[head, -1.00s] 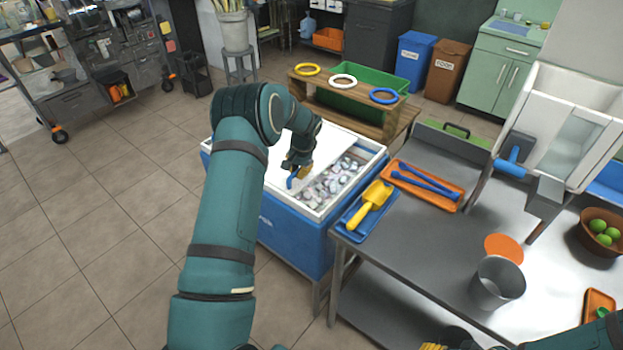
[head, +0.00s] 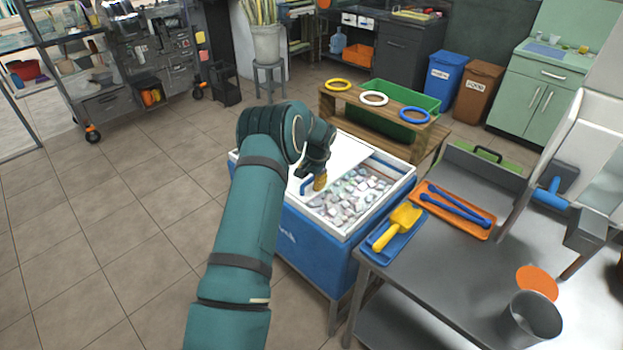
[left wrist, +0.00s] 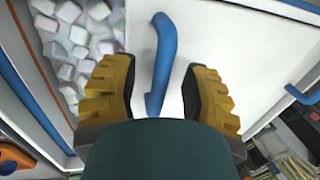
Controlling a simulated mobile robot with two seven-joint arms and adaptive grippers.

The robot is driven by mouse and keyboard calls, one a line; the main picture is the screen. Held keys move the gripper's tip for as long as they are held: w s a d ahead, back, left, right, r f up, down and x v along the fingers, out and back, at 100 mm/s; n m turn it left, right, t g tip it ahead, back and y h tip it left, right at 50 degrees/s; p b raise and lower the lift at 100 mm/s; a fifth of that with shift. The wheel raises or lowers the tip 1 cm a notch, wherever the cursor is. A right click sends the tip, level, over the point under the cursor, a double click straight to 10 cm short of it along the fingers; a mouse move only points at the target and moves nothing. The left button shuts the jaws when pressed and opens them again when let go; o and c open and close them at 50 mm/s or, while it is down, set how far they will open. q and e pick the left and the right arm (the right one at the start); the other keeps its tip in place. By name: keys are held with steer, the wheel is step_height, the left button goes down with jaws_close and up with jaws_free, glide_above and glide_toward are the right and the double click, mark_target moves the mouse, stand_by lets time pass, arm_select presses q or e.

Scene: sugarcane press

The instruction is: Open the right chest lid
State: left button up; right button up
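The blue ice chest (head: 325,245) stands at the middle of the head view, with its top partly open. A white lid (head: 345,152) covers the left part; ice cubes (head: 352,195) show on the right, and also in the left wrist view (left wrist: 75,40). The lid's blue handle (head: 306,187) is by my left gripper (head: 320,180). In the left wrist view, the handle (left wrist: 162,60) lies between the two yellow fingers (left wrist: 158,95), with gaps on both sides. The left gripper is open. My right gripper is not in view.
A metal table (head: 440,270) adjoins the chest on the right, with a yellow scoop (head: 398,226), an orange tray (head: 483,230) and a metal bucket (head: 532,322). A wooden stand (head: 430,130) with colored rings is behind. A second blue handle (left wrist: 304,95) shows on the chest. Floor at left is clear.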

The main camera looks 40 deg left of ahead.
arm_select(q)
steer(key=shift+r, duration=0.25)
step_height(320, 180, up, 12)
steer(key=d, duration=0.2)
steer(key=shift+d+f, duration=0.15)
steer(key=shift+f, duration=0.1)
steer(key=shift+s, duration=0.1)
stand_by(0.4)
